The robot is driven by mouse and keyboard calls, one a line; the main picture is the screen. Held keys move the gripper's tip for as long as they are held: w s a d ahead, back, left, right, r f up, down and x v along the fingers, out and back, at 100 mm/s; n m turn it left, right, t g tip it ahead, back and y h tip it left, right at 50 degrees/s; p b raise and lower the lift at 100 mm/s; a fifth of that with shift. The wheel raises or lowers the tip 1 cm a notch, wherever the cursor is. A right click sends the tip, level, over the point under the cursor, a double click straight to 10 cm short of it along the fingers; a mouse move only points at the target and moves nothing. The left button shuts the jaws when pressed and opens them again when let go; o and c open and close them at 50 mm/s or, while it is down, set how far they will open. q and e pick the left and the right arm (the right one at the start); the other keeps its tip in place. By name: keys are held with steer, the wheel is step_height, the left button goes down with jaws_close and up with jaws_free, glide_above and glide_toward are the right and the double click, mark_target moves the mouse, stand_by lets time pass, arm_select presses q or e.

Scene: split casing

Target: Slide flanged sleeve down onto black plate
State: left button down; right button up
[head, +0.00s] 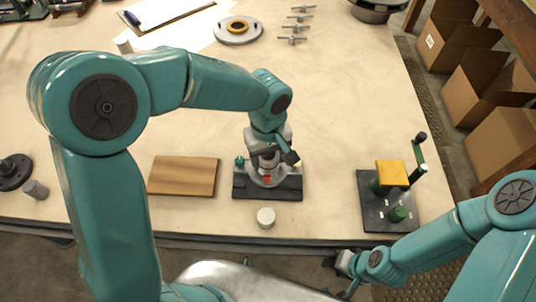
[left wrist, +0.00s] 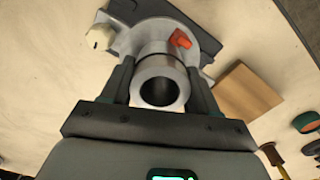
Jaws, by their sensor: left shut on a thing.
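The flanged sleeve (left wrist: 160,62) is a silver hollow cylinder, seen end-on in the left wrist view. My left gripper (head: 268,160) is shut on it, one finger on each side. The black plate (head: 285,192) lies near the table's front edge, below the gripper; its corner shows in the left wrist view (left wrist: 205,42). A pale round flange and an orange tab (left wrist: 180,38) show beyond the sleeve, over the plate. Whether the flange touches the plate cannot be told. My right gripper (head: 345,268) is low at the front edge; its jaws are unclear.
A wooden block (head: 184,176) lies left of the plate. A white cylinder (head: 266,217) stands just in front of it. A dark fixture (head: 375,215) with a yellow block and green crank stands to the right.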

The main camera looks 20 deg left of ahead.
arm_select(q)
steer(key=shift+f+b, duration=1.65)
stand_by(1.1)
steer(key=shift+c, duration=0.9)
jaws_free()
steer(key=shift+r+p, duration=1.75)
steer(key=shift+r, duration=0.75)
